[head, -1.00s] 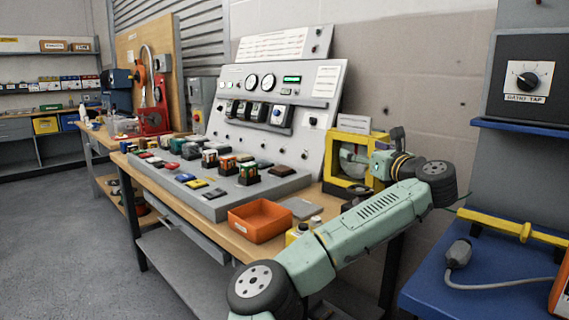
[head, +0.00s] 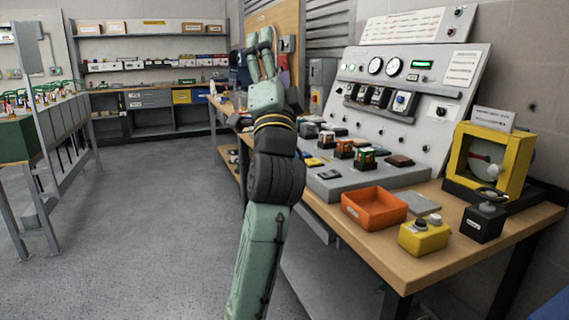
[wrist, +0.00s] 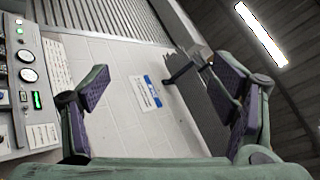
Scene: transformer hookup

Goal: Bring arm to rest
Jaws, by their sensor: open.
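My arm (head: 262,250) rises from the bottom of the head view, left of the workbench's front edge. My gripper (head: 261,58) is at its upper end, fingers pointing up, in front of the wooden board at the back. In the wrist view my gripper (wrist: 165,92) has its two fingers wide apart with nothing between them. Behind the fingers are a pale wall with a blue-and-white sign (wrist: 147,92) and a ceiling lamp (wrist: 262,34). The gripper touches nothing that I can see.
The workbench (head: 440,262) on the right carries a sloped meter panel (head: 402,68), an orange tray (head: 374,207), a yellow button box (head: 424,236) and a yellow-framed device (head: 490,160). The grey floor (head: 150,220) between is clear.

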